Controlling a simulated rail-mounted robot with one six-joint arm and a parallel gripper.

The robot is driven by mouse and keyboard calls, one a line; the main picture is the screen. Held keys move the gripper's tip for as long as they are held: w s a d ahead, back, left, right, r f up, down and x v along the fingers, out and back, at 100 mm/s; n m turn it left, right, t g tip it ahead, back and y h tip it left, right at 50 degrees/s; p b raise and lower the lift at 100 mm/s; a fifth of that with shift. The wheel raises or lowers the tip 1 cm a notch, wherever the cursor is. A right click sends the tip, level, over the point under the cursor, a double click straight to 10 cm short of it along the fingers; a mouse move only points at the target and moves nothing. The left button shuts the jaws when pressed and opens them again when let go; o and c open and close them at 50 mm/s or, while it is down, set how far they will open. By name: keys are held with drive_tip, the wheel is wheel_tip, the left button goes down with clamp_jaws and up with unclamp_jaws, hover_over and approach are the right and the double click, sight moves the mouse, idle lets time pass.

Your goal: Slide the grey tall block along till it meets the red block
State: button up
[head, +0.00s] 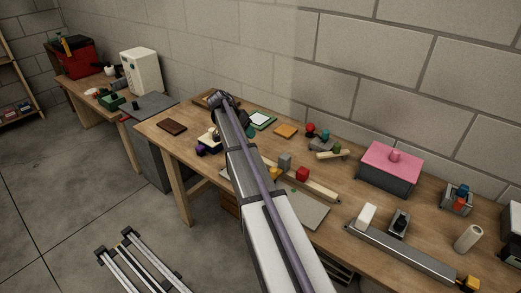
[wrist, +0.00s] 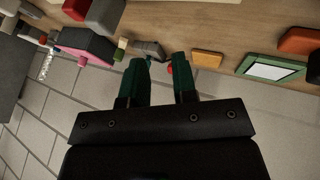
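The grey tall block (head: 285,161) stands upright on a long wooden strip (head: 322,188) on the workbench. The red block (head: 302,174) sits on the same strip, just to its right; a small gap appears between them. In the wrist view, which is upside down, the grey block (wrist: 104,14) and the red block (wrist: 76,8) show at the upper left, cut by the frame edge. My gripper (wrist: 161,75) has two green fingers, apart and with nothing between them. It is away from both blocks.
A yellow block (head: 274,173) is left of the grey block. A pink-lidded box (head: 390,170) stands behind, right. A grey rail with a white block (head: 366,216) lies at front right. An orange pad (head: 286,131) and a green frame (head: 262,120) lie near the wall.

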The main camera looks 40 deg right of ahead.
sight(284, 163)
drive_tip(key=shift+s+d+r+m+g, duration=0.1)
drive_tip(key=shift+s+r+m+g, duration=0.2)
drive_tip(key=shift+r+g, duration=0.1)
drive_tip(key=shift+c, duration=0.8)
drive_tip(key=shift+s+d+r, duration=0.1)
drive_tip(key=shift+s+r, duration=0.2)
drive_tip(key=shift+s, duration=0.4)
drive_tip(key=shift+c, duration=0.7)
drive_tip(key=shift+s+d+f, duration=0.1)
drive_tip(key=shift+s, duration=0.2)
clamp_jaws()
drive_tip(key=b+x, duration=0.6)
drive_tip(key=x, duration=0.1)
drive_tip(key=b+x, duration=0.2)
drive_tip(key=x, duration=0.1)
drive_tip(key=shift+w+f+b, duration=0.2)
drive_tip(key=shift+f+b, duration=0.2)
drive_tip(key=s, duration=0.2)
drive_tip(key=s+r+p, duration=0.1)
drive_tip(key=shift+s+d, duration=0.25)
drive_tip(key=shift+d, duration=0.15)
drive_tip(key=shift+s+d, duration=0.1)
drive_tip(key=shift+s, duration=0.1)
